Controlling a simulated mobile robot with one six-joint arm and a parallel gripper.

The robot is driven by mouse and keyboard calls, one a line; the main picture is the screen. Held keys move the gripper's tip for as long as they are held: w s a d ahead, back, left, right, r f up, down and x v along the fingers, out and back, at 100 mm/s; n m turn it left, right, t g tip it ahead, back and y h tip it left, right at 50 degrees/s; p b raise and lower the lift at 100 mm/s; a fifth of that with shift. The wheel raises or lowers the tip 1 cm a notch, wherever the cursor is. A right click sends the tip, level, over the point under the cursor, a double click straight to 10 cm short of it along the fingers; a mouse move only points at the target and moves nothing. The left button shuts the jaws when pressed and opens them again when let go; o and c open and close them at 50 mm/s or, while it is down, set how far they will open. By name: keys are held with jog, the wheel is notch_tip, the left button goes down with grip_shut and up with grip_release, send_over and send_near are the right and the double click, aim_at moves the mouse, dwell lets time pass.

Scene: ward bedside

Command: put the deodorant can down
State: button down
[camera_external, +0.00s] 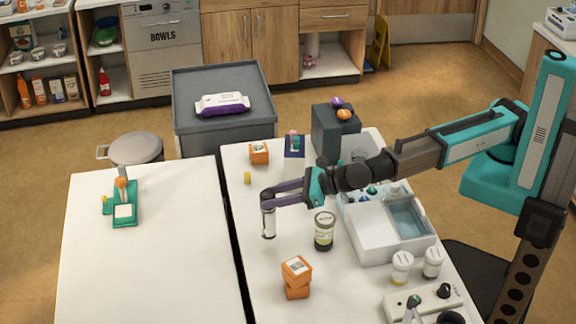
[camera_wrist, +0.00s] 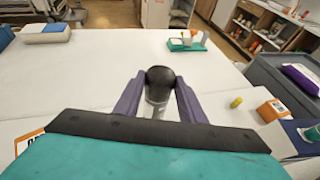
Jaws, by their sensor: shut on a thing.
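In the wrist view, the dark rounded top of the can (camera_wrist: 160,78) shows between the purple fingers of my gripper (camera_wrist: 158,100). The can's lower body is mostly hidden there by the wrist. I cannot tell whether its base touches the table.
A dark jar (camera_external: 324,232) stands right of the can. A yellow cylinder (camera_external: 247,178) and an orange box (camera_external: 259,152) are behind. A white tray unit (camera_external: 385,235) is to the right. The left table (camera_external: 150,270) is largely clear.

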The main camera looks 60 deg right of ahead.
dwell(0.3)
jog(key=shift+f+p, duration=0.3)
jog(key=shift+f, duration=1.7)
jog(key=c, duration=1.2)
grip_release()
jog(key=shift+o, duration=0.2)
jog(key=b+v, duration=0.2)
jog(key=v, duration=1)
jog(key=shift+d, duration=0.1)
